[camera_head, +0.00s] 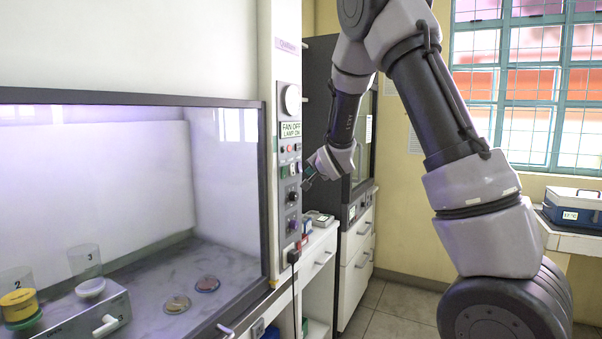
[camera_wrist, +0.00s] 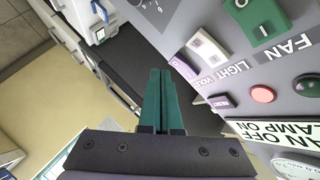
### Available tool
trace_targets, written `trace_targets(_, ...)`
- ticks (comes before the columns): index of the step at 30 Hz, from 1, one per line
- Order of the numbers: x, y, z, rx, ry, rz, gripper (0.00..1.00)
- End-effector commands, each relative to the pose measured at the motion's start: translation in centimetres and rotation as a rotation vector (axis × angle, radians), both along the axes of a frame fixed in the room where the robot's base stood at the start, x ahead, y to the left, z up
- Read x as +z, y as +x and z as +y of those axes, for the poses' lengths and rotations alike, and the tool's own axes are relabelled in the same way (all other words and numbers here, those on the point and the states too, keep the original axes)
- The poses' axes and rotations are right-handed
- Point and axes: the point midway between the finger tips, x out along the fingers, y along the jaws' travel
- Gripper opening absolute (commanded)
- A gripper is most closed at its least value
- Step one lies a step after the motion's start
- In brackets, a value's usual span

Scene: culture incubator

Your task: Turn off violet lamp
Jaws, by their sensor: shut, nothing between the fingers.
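The control panel (camera_head: 289,165) is on the cabinet's right post, with a display (camera_head: 290,130) reading "FAN OFF LAMP ON". In the wrist view the panel is tilted and fills the right side. The violet switch (camera_wrist: 184,69) is purple, by a partly legible violet label. Beside it are the white light switch (camera_wrist: 207,48) and the green fan switch (camera_wrist: 262,22). My gripper (camera_wrist: 160,72) has its green fingers together and empty, the tips just left of the violet switch there; contact cannot be told. In the head view my gripper (camera_head: 307,183) is close to the panel's right side.
The hood (camera_head: 155,190) holds dishes (camera_head: 177,304) and beakers (camera_head: 88,270). A blue box (camera_head: 575,207) stands at the right. Floor is open beyond the counter.

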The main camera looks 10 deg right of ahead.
Motion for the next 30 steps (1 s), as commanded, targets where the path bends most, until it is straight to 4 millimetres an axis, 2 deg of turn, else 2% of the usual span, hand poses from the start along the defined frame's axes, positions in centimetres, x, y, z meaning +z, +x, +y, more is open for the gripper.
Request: trace_targets(30,-0.09,0.49,0.70,0.000,0.000,0.000,0.00)
